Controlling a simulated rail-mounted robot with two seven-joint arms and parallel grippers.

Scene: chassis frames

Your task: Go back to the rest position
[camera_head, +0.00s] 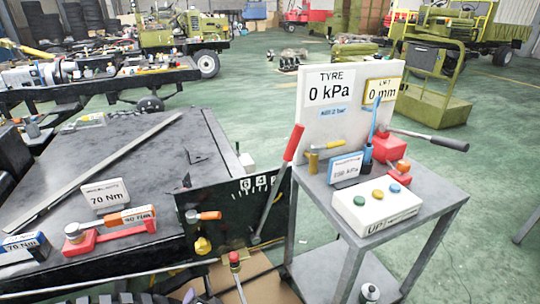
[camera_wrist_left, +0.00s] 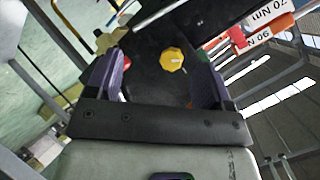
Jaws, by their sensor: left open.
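My left gripper (camera_wrist_left: 157,80) shows in the left wrist view. Its two purple fingers stand apart with nothing held between them. A yellow knob (camera_wrist_left: 172,60) on a dark panel shows beyond the gap, apart from the fingers. In the head view I cannot make out either gripper.
In the head view, a dark workbench (camera_head: 120,165) carries a torque wrench (camera_head: 110,235) and number cards. A grey stand (camera_head: 425,200) holds the tyre display board (camera_head: 345,95) and a button box (camera_head: 375,207). A red-handled lever (camera_head: 293,143) rises between them. Green floor (camera_head: 480,130) is open at right.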

